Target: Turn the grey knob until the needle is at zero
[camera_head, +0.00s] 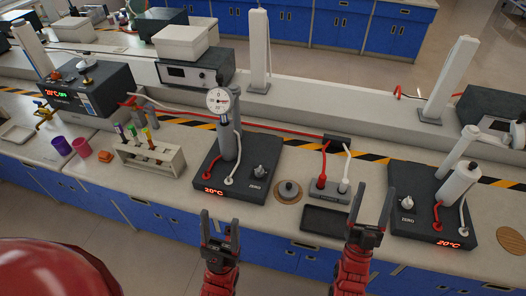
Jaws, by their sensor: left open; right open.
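A grey knob (259,171) stands on top of a black instrument (210,176), beside the printed word ZERO. A round white dial (218,101) sits on the upright grey cylinder of this instrument; its needle is too small to read. A second black instrument (425,228) at the right has a similar grey knob (407,203) by the same word. My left gripper (220,224) is open and empty, in front of and below the first instrument. My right gripper (373,208) is open and empty, left of the second instrument. Neither touches a knob.
A dark weight on a round wooden disc (284,198), a black tray (325,220) and a socket block (336,191) with red and white plugs lie between the instruments. A tube rack (150,162) stands left. Red and white cables cross the bench.

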